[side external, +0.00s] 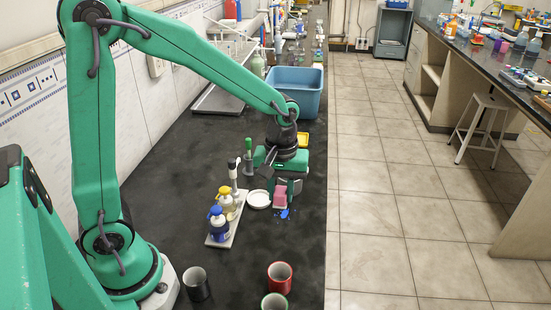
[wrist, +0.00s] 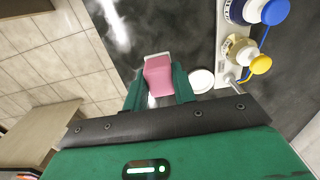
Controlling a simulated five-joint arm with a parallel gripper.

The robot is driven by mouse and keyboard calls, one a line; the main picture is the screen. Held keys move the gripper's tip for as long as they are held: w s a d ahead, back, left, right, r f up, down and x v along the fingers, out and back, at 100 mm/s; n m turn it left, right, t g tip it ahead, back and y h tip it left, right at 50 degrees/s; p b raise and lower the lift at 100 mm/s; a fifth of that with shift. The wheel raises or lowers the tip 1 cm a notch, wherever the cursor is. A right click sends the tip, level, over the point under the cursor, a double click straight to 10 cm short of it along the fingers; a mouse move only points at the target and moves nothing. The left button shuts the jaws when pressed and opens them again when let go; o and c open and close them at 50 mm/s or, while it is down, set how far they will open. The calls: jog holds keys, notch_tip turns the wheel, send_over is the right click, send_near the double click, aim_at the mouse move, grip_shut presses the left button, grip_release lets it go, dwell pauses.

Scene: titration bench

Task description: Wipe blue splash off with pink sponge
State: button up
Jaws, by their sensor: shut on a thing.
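My gripper (side external: 283,187) points down over the dark bench and is shut on the pink sponge (side external: 280,199). In the wrist view the pink sponge (wrist: 158,76) sits between the two green fingers of my gripper (wrist: 158,92). The blue splash (side external: 284,214) is a small irregular patch on the bench, just in front of and below the sponge in the side view. The sponge is low and close to the splash; I cannot tell whether it touches the bench or covers part of the splash. The splash does not show in the wrist view.
A white dish (side external: 258,202) lies just left of the sponge. A rack (side external: 234,228) with blue-capped and yellow-capped bottles stands further left. A black cup (side external: 196,286) and a red cup (side external: 280,278) stand nearer the camera. A blue bin (side external: 296,97) is behind. The bench edge is on the right.

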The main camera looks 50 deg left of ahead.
jog(key=shift+w+a+f, duration=0.6)
jog(key=shift+w+f, duration=0.15)
jog(key=shift+w+a+f, duration=0.55)
jog(key=shift+w+f, duration=0.15)
jog(key=shift+w, duration=0.05)
